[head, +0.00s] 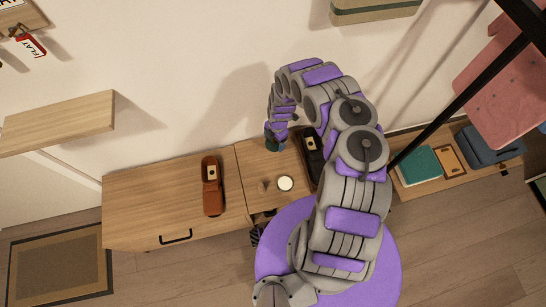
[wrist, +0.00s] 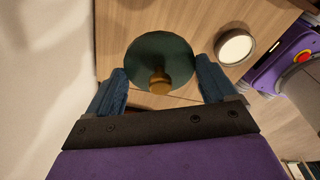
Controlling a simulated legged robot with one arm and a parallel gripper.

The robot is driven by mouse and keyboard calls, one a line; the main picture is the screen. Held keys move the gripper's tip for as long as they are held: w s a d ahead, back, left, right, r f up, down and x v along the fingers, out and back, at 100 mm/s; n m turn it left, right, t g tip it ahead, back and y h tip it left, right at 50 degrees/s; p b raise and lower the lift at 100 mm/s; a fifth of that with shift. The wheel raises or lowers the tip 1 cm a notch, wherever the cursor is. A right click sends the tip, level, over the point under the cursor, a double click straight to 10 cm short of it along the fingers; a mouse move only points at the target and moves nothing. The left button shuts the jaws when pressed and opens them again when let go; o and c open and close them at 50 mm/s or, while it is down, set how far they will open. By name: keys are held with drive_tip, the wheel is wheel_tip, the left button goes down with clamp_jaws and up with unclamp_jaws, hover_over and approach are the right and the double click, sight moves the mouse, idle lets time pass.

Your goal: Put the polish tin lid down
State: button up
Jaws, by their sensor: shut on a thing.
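My gripper (wrist: 160,85) is shut on the polish tin lid (wrist: 150,48), a dark green disc held between the two blue fingers in the wrist view. A small brass-coloured knob (wrist: 160,83) shows at its near edge. In the head view my gripper (head: 275,140) is over the back of the wooden cabinet top, and the lid is barely visible there. A round tin with a pale inside (head: 285,183) sits on the cabinet top nearer the front; it also shows right of the lid in the wrist view (wrist: 235,46). I cannot tell whether the lid touches the wood.
A dark shoe (head: 311,150) is partly hidden by my arm. A low shelf at right holds a teal book (head: 418,166). A wall shelf (head: 60,122) juts out at left.

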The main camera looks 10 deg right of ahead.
drive_tip(key=shift+s+a+f+n, duration=0.25)
drive_tip(key=shift+a+f, duration=0.1)
drive_tip(key=shift+f, duration=0.1)
drive_tip(key=shift+s+a+f+n, duration=0.15)
drive_tip(key=shift+a+f+n, duration=0.1)
drive_tip(key=shift+a+f, duration=0.15)
drive_tip(key=b, duration=0.2)
hover_over(272, 157)
drive_tip(key=f, duration=0.5)
drive_tip(key=shift+d+f, duration=0.2)
drive_tip(key=shift+f, duration=0.1)
drive_tip(key=shift+d+f, duration=0.15)
drive_tip(key=shift+f, duration=0.25)
drive_tip(key=f, duration=0.1)
drive_tip(key=f+b, duration=0.2)
drive_tip(key=f, duration=0.1)
drive_tip(key=shift+a, duration=0.25)
drive_tip(key=shift+d, duration=0.15)
drive_tip(key=o, duration=0.8)
drive_tip(key=r+p, duration=0.1)
drive_tip(key=r, duration=0.3)
drive_tip(key=d+r+p, duration=0.1)
drive_tip(key=r+p, duration=0.1)
drive_tip(key=r, duration=0.2)
drive_tip(key=w+r+p, duration=0.1)
drive_tip(key=r, duration=0.3)
drive_tip(key=shift+d+r, duration=0.1)
drive_tip(key=shift+d, duration=0.05)
